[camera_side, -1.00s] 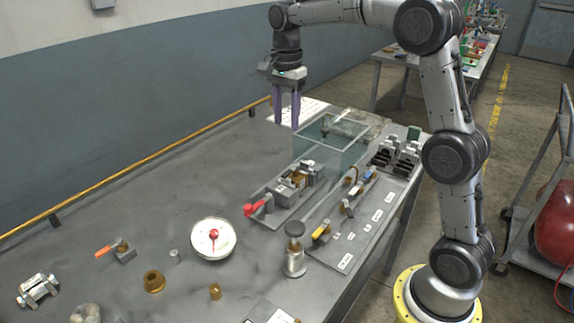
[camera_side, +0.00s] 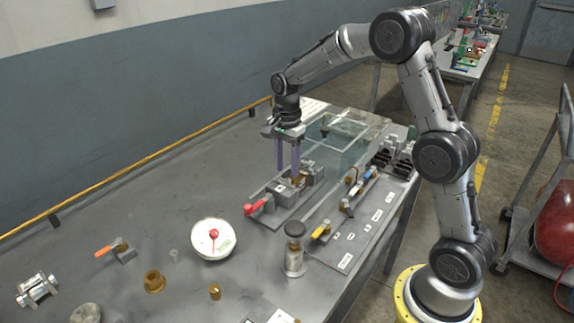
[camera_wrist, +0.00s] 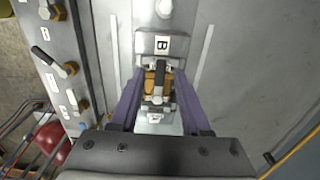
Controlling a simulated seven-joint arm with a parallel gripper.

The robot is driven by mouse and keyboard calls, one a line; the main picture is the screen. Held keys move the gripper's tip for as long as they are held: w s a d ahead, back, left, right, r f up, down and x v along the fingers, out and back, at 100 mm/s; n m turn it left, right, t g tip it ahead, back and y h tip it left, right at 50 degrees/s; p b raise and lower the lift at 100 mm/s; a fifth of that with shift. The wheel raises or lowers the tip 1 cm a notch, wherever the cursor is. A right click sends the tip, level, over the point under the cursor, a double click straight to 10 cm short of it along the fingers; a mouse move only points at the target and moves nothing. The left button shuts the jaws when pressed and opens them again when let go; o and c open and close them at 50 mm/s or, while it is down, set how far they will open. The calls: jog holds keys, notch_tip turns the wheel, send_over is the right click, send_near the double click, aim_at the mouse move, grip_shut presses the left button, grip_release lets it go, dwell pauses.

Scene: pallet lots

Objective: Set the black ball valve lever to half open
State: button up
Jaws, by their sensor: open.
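My gripper (camera_side: 288,170) points down with its two purple fingers apart and empty, above the grey fixture (camera_side: 290,187) with a brass block. In the wrist view the fingers (camera_wrist: 158,75) stand either side of that fixture, marked B. A dark lever that looks black (camera_wrist: 42,56) sits on a brass valve at the left of the wrist view, on the labelled valve panel (camera_side: 345,262). My gripper is apart from it. In the side view the panel's yellow lever (camera_side: 321,231) and blue lever (camera_side: 368,173) show; I cannot clearly pick out the black one there.
A clear box (camera_side: 338,145) stands behind the fixture. A red handle (camera_side: 256,206) sticks out at its front.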

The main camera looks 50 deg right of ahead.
jog(key=shift+f, duration=0.15)
grip_shut()
jog(key=shift+s+n, duration=0.1)
jog(key=shift+n, duration=0.2)
dwell(0.3)
jog(key=shift+s+d+n, duration=0.2)
jog(key=shift+s+n, duration=0.25)
jog(key=shift+n, duration=0.9)
jog(key=shift+s+d+n, duration=0.25)
jog(key=shift+s+n, duration=0.15)
jog(key=shift+n, duration=1)
jog(key=shift+s+d+n, duration=0.2)
jog(key=shift+s+n, duration=0.25)
jog(key=shift+n, duration=0.9)
grip_release()
